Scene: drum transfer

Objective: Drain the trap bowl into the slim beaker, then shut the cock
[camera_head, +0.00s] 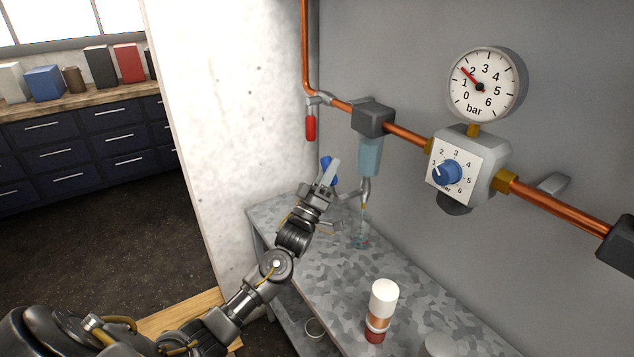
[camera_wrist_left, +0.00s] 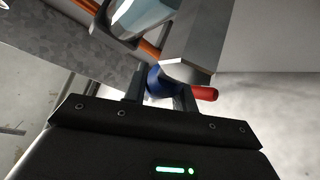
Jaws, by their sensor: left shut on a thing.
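The trap bowl (camera_head: 369,157) is a translucent blue cup hanging under a dark block on the copper pipe. Below it is a grey drain cock (camera_head: 365,189) with a spout. The slim beaker (camera_head: 360,236), clear, stands on the bench under the spout, with some bluish tint inside. My left gripper (camera_head: 325,186) is left of the cock, shut on a blue handle (camera_head: 327,168), which also shows between the fingers in the left wrist view (camera_wrist_left: 154,80). The fingers hide part of it, and I cannot see how it joins the cock. My right gripper is out of view.
A red-handled valve (camera_head: 310,128) is on the pipe to the left. A regulator (camera_head: 468,165) with a pressure gauge (camera_head: 484,85) is at right. A pale wall (camera_head: 203,120) is at left.

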